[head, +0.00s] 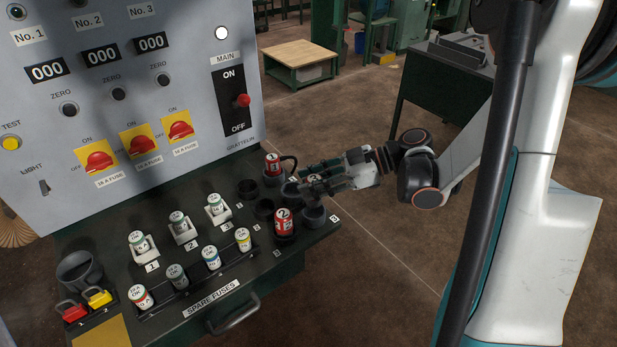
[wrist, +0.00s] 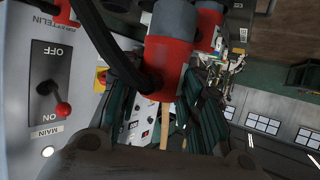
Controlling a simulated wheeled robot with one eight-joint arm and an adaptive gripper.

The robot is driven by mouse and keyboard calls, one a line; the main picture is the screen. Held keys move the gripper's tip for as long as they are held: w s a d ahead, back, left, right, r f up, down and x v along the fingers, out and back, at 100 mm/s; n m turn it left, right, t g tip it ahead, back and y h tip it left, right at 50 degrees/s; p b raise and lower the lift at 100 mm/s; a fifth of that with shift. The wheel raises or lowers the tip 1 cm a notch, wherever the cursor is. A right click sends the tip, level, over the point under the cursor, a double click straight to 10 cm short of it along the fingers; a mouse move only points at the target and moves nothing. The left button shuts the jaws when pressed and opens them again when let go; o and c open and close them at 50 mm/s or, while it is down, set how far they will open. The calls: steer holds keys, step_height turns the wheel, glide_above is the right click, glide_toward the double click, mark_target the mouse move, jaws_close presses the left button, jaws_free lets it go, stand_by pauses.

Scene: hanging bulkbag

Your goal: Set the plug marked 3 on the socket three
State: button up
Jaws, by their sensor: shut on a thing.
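My gripper (head: 316,180) is shut on a red plug, seen in the wrist view as a red and grey body (wrist: 168,62) between my fingers, with a black cable. Its number is mostly hidden, but the plugs marked 1 (head: 272,165) and 2 (head: 284,221) stand elsewhere on the bench, so I take it as plug 3. In the head view it is at the bench's right edge, among dark round sockets (head: 314,216), (head: 291,190). Whether it touches a socket is hidden by my fingers. The socket labels are too small to read surely.
Empty dark sockets (head: 247,188), (head: 264,208) lie to the left of my gripper. White fuse holders (head: 184,231) and a spare fuse rack (head: 195,278) fill the bench's left and front. The grey panel (head: 185,85) rises behind. Floor is open to the right.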

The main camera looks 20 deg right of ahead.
steer(key=shift+f+b, duration=1.45)
steer(key=shift+f, duration=0.9)
steer(key=shift+f+b, duration=0.45)
steer(key=shift+b, duration=0.25)
steer(key=o, duration=0.8)
steer(key=shift+o, duration=0.2)
steer(key=p+v, duration=0.2)
steer(key=v, duration=0.9)
stand_by(0.3)
